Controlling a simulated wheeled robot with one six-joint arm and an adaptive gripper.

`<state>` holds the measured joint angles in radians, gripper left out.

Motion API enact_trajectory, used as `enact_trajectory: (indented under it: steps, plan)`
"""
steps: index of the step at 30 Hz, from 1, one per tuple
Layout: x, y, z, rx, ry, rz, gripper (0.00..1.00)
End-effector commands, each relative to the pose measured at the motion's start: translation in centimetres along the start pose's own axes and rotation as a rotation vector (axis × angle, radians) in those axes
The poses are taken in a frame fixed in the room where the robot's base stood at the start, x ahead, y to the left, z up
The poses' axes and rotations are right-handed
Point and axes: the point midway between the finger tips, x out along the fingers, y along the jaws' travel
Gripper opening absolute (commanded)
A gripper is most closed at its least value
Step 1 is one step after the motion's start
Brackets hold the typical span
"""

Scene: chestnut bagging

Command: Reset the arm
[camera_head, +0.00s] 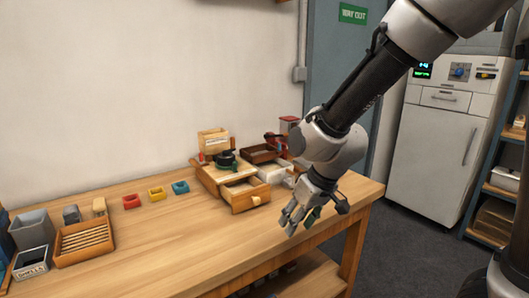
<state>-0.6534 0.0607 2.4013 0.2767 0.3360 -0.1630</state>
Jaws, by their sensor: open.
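My gripper (299,219) is open and hangs above the right front part of the wooden table (195,240). Its fingers point down and slightly left. I see nothing held between the fingers. My arm reaches down from the upper right of the view and hides part of the table's right end.
A wooden drawer unit with an open drawer (247,195) stands left of my gripper. White and brown trays are behind it. Red, yellow and blue small containers (157,193) line the table. A slatted wooden tray (84,243) and grey bin (31,229) are far left. The middle front is clear.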

Motion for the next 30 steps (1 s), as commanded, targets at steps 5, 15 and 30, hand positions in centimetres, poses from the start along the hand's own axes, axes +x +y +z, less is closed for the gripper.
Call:
enact_trajectory:
  steps: [5, 15, 30]
  plan:
    - [-6.9, 3.9, 5.9, 0.095, -0.129, 0.036, 0.45]
    - [-20.9, 11.2, 17.8, 0.377, -0.094, 0.226, 0.45]
    - [-25.1, 13.0, 20.2, 0.517, 0.063, 0.316, 0.45]
